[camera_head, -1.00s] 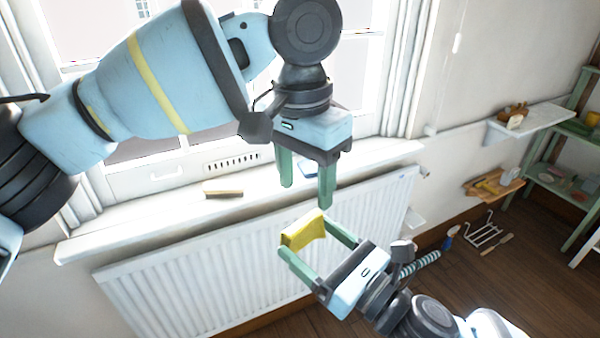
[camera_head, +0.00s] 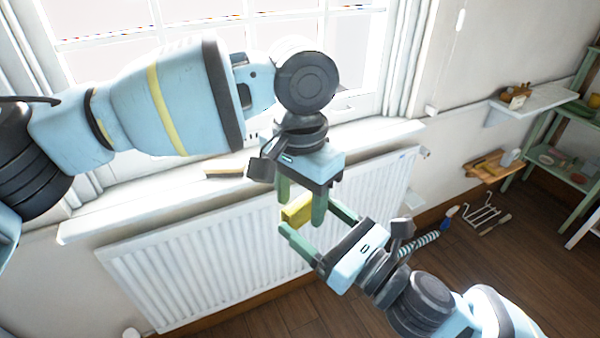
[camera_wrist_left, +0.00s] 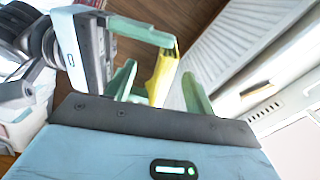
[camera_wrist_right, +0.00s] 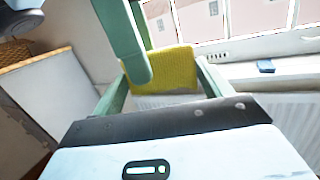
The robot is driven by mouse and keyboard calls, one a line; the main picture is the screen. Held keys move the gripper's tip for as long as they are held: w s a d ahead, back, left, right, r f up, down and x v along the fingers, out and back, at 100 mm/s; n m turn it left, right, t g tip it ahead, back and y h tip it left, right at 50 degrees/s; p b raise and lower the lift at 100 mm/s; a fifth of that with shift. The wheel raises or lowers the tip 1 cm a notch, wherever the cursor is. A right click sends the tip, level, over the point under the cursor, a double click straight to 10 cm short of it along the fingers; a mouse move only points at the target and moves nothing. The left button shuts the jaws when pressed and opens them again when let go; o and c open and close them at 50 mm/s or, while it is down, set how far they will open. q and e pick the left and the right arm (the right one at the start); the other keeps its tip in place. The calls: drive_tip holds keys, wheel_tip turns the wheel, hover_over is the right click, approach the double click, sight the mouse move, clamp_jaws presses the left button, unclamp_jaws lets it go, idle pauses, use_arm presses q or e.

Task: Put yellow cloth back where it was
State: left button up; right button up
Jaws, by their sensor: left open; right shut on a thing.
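The yellow cloth (camera_head: 297,210) is held between the fingers of my right gripper (camera_head: 316,226), in front of the radiator. In the right wrist view the cloth (camera_wrist_right: 160,70) spans between the green fingers, partly covered by a finger of my left gripper. My left gripper (camera_head: 300,208) points down from above, open, with its fingers close around the cloth's place. In the left wrist view the cloth (camera_wrist_left: 161,78) shows edge-on between the left fingers (camera_wrist_left: 160,88). I cannot tell whether the left fingers touch it.
The white radiator (camera_head: 200,270) stands below the windowsill (camera_head: 120,208). A wooden-backed brush (camera_head: 226,172) lies on the sill. A blue item (camera_wrist_right: 265,66) also lies there. At right are a wall shelf (camera_head: 540,103), a wooden board shelf (camera_head: 485,168), a wire rack (camera_head: 482,218) and a green shelf unit (camera_head: 560,160).

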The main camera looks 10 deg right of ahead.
sight(300, 204)
use_arm(q)
drive_tip(key=shift+f, duration=1.7)
drive_tip(key=c, duration=1)
drive_tip(key=shift+c, duration=0.2)
use_arm(e)
drive_tip(key=o, duration=0.9)
drive_tip(key=v, duration=0.7)
drive_tip(key=shift+s+d, duration=0.15)
drive_tip(key=shift+s, duration=0.05)
